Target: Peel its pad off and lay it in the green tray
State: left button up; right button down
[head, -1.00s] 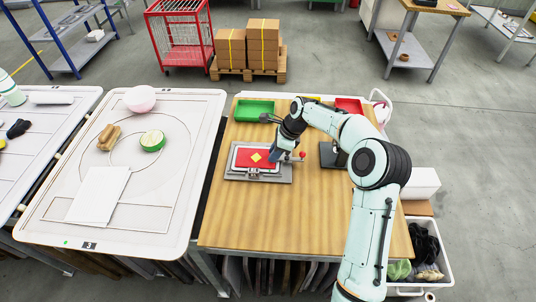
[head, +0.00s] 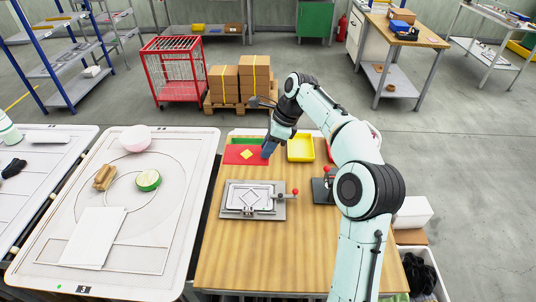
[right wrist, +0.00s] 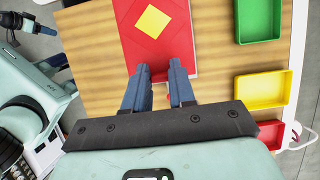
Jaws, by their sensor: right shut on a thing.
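The pad is a flat red sheet with a yellow diamond (head: 238,156); it also shows in the right wrist view (right wrist: 133,44). My right gripper (right wrist: 160,66) is shut on its near edge. The pad is off the grey fixture (head: 253,197), whose pale face shows a diamond outline. In the head view the pad covers much of the green tray (head: 250,139). In the right wrist view the green tray (right wrist: 278,22) is to the right, apart from the pad.
A yellow tray (head: 300,160) stands right of the pad, and a red tray (right wrist: 270,134) lies beyond it, mostly hidden by my arm in the head view. A second, dark fixture (head: 321,192) is right of the grey one. The table front is clear.

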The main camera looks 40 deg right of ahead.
jog(key=shift+s+r, duration=0.1)
jog(key=shift+r, duration=2.25)
